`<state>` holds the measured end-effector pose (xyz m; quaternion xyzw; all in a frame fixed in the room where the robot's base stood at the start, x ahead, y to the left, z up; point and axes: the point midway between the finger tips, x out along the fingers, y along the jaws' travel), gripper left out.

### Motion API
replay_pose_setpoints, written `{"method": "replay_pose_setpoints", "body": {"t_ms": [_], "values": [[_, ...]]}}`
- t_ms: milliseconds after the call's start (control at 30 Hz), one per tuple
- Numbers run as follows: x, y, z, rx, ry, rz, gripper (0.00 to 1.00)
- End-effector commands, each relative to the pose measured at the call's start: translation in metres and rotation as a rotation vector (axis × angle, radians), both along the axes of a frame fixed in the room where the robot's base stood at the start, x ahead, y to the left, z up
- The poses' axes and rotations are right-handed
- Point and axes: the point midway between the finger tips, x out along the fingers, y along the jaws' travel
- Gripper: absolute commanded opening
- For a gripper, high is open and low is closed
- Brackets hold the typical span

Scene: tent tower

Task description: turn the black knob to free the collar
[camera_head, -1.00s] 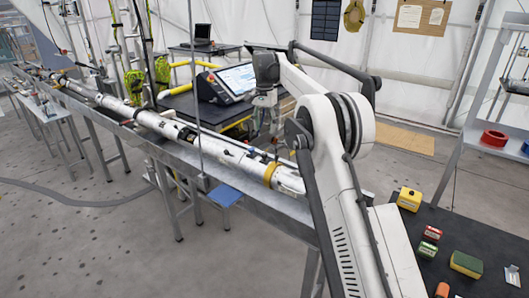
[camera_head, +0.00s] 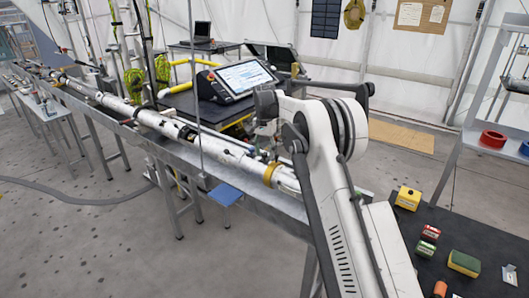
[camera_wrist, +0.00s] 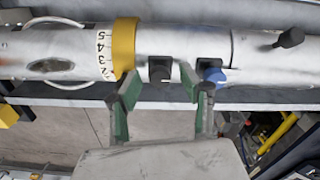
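The silvery tube (camera_wrist: 190,42) lies across the top of the wrist view. On it are a yellow collar (camera_wrist: 124,48) beside a white band numbered in black, a squarish black knob (camera_wrist: 160,69) just right of the collar, and a blue knob (camera_wrist: 214,75) further right. My gripper (camera_wrist: 159,78) is open. Its green-padded fingertips stand either side of the squarish black knob, with visible gaps; whether they reach its depth is unclear. In the head view the collar (camera_head: 270,174) shows near the tube's close end; my arm mostly hides the gripper, and the black knob cannot be made out.
Another black knob (camera_wrist: 291,37) sticks out at the tube's right. A metal bench (camera_head: 255,203) carries the tube. A tablet console (camera_head: 238,80) stands behind it. A dark table (camera_head: 440,223) at right holds a yellow box (camera_head: 408,198) and other small items.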

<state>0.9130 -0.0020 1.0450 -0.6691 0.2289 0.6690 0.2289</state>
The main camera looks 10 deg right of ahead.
Motion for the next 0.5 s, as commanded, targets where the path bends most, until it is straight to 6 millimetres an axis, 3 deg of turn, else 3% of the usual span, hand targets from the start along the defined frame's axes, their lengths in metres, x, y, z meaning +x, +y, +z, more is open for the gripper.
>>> {"method": "replay_pose_setpoints", "body": {"t_ms": [67,367,500], "values": [[0.0000,0.0000,0.0001,0.000,0.000,0.000,0.40],[0.0000,0.0000,0.0003,0.000,0.000,0.000,0.01],[0.0000,0.0000,0.0003,0.000,0.000,0.002,0.00]]}}
